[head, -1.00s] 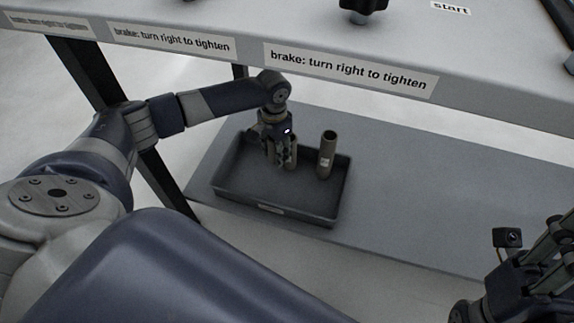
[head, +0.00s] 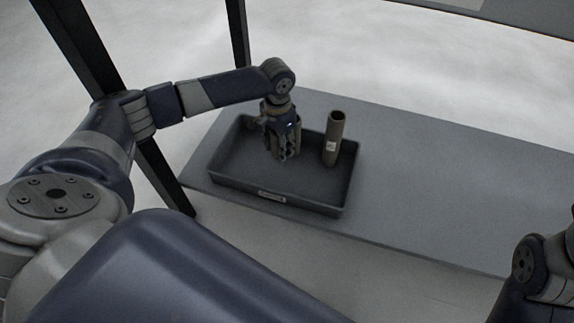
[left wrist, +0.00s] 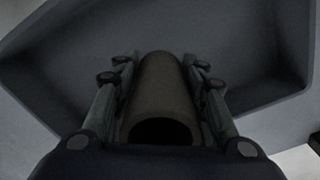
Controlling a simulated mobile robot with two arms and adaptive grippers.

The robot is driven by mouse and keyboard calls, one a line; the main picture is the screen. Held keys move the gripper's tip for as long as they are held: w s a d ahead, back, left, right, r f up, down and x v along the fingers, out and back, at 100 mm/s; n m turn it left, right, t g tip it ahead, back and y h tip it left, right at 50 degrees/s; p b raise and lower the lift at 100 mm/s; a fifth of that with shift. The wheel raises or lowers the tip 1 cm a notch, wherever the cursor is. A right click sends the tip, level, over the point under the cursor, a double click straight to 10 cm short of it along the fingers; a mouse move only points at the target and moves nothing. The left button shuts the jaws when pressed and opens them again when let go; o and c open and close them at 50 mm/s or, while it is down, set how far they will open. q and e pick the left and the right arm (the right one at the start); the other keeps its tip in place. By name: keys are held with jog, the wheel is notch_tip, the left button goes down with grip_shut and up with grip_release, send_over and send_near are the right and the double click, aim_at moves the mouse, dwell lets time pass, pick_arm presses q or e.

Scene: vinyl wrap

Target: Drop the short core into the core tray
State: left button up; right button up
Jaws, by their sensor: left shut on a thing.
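The core tray (head: 262,194) is a dark, shallow, open-topped bin on a grey surface in the head view. My left gripper (head: 282,154) points down inside its walls. In the left wrist view it is shut on a brown hollow tube, the short core (left wrist: 163,82), with a finger on each side and the open end toward the camera. In the head view the fingers mostly hide this core. I cannot tell whether its lower end touches the tray floor. My right gripper is out of view; only part of my right arm shows at the lower right.
Another brown core (head: 333,140) with a small pale label stands upright, slightly tilted, in the right part of the tray. The grey shelf (head: 450,190) is clear to the right of the tray. Dark frame posts (head: 85,50) rise at the left.

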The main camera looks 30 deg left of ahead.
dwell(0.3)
pick_arm(q)
jog(key=o, duration=1.1)
notch_tip(320, 180, up, 12)
jog(key=shift+f, duration=0.1)
